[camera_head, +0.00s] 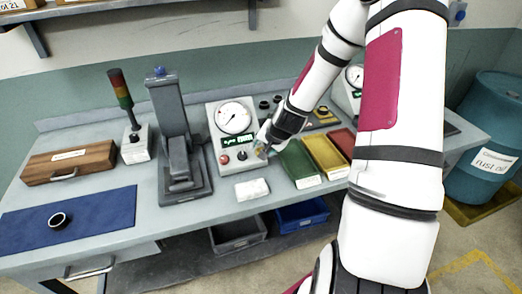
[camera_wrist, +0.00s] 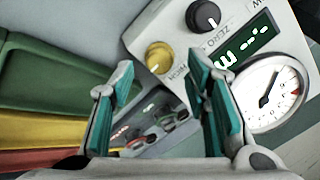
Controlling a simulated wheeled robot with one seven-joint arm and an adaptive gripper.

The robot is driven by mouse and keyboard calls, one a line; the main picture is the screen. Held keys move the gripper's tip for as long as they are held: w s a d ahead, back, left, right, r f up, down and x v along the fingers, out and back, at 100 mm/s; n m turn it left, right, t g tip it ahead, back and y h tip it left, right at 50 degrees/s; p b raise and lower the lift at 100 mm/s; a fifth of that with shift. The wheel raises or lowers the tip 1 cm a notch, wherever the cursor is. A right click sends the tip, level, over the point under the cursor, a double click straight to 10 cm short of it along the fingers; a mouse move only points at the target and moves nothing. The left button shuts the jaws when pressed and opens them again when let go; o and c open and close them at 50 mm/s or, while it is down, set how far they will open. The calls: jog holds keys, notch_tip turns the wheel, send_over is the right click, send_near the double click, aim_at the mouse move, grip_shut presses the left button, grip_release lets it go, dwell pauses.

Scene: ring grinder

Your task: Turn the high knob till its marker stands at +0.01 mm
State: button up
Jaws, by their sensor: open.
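The high knob (camera_wrist: 159,57) is yellow and sits on a light grey gauge box (camera_wrist: 240,20) in the wrist view, with "HIGH" printed beside it. Its marker and scale are too small to read. My gripper (camera_wrist: 160,66) is open. The knob shows between its fingertips, and I cannot tell whether the fingers reach around it. A black knob (camera_wrist: 204,15) marked "ZERO", a green display (camera_wrist: 247,42) and a round dial (camera_wrist: 268,92) are on the same box. In the head view my gripper (camera_head: 262,150) is at the right side of the gauge box (camera_head: 214,112); the high knob cannot be made out there.
Green (camera_head: 297,165), yellow (camera_head: 326,156) and red (camera_head: 342,141) trays lie right of my gripper. A white block (camera_head: 252,189) lies in front of the gauge box. A grey stand (camera_head: 174,120) is to its left. The blue mat (camera_head: 100,212) holds a dark ring (camera_head: 60,220).

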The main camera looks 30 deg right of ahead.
jog(key=shift+x, duration=1.4)
grip_shut()
